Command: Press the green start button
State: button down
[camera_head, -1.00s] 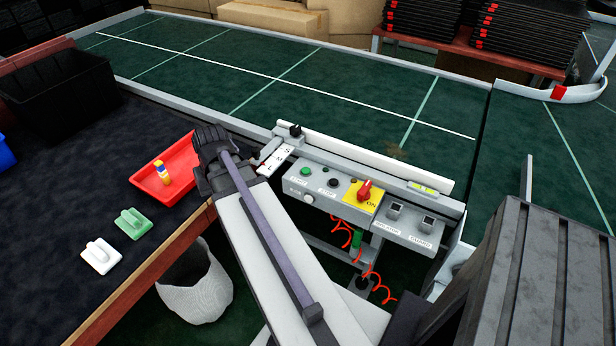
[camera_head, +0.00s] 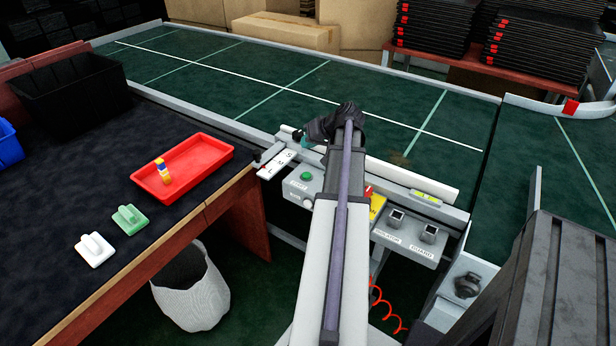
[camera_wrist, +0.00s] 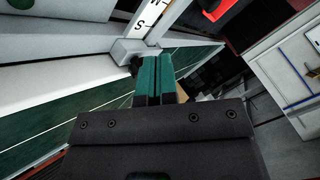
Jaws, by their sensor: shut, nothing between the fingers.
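The green start button (camera_head: 306,176) shows in the head view at the left end of the grey control panel (camera_head: 386,240), above a START label. My gripper (camera_head: 300,138) is over the conveyor's near rail, beyond the button in the picture and apart from it. Its teal fingers also show in the wrist view (camera_wrist: 155,78), closed together and empty. They point toward the lettered slider strip (camera_wrist: 147,22) and its end block. My arm hides the middle of the panel.
The lettered strip (camera_head: 278,163) stands just left of the button. The red switch on its yellow plate (camera_head: 376,204) is partly behind my arm. A red tray (camera_head: 205,150) lies on the table at left. The green conveyor belt (camera_head: 250,75) is clear.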

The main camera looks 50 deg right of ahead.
aim_at(308, 174)
notch_tip(308, 174, down, 9)
jog(key=b, duration=0.8)
jog(key=shift+b, duration=0.4)
dwell(1.4)
jog(key=shift+f+b, duration=0.35)
jog(key=shift+b, duration=0.05)
jog(key=shift+f+b, duration=0.45)
dwell(0.4)
jog(key=shift+r, duration=0.15)
jog(key=shift+r+p, duration=0.75)
jog(key=shift+p, duration=0.1)
